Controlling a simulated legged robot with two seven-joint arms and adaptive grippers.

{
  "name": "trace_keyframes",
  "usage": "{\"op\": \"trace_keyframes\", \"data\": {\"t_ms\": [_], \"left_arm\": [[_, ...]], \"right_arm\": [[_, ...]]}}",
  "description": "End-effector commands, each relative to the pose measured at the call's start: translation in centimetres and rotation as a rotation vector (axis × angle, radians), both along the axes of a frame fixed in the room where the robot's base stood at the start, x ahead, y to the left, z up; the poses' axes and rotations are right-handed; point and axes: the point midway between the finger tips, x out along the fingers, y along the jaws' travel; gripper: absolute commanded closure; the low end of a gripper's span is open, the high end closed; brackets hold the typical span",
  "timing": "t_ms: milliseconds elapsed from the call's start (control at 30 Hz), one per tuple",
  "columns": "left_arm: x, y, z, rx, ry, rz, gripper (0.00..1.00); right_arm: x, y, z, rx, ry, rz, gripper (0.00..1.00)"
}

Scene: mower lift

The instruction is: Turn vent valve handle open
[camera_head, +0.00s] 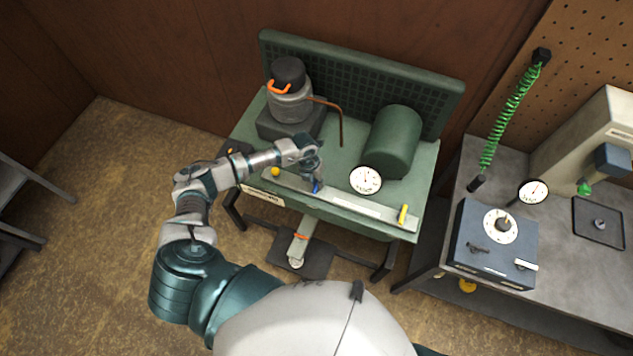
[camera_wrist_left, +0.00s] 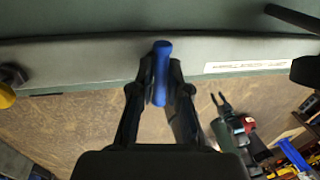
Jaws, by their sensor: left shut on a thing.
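A blue valve handle (camera_head: 316,187) stands on the front panel of the green machine (camera_head: 345,201). In the left wrist view the blue handle (camera_wrist_left: 161,72) is upright between the two dark fingers. My left gripper (camera_head: 313,172) reaches the panel from the left and is shut on the handle. It also shows in the left wrist view (camera_wrist_left: 160,90), its fingertips on both sides of the handle. The valve body below the handle is hidden. My right gripper is not in view.
A round gauge (camera_head: 366,180) and a yellow handle (camera_head: 403,214) are right of the blue handle; a yellow knob (camera_head: 275,171) is left. A green cylinder (camera_head: 394,142) stands behind. A grey workbench (camera_head: 575,265) is at the right. Open floor lies left.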

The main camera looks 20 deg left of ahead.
Motion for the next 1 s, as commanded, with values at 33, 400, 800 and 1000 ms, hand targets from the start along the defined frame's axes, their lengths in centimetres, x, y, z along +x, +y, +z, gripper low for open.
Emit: {"op": "trace_keyframes", "data": {"t_ms": [33,400,800,1000], "left_arm": [[0.4,0.1,0.3,-0.001,-0.011,0.004,1.0],[0.1,0.0,0.1,-0.001,-0.005,0.001,0.6],[0.2,1.2,5.4,0.0,-0.008,0.001,0.6],[0.2,2.0,9.4,-0.001,-0.006,0.0,0.6]], "right_arm": [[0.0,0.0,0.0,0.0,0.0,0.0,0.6],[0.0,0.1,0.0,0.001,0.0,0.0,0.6],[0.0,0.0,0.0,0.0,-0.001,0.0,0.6],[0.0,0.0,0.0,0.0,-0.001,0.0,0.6]]}}
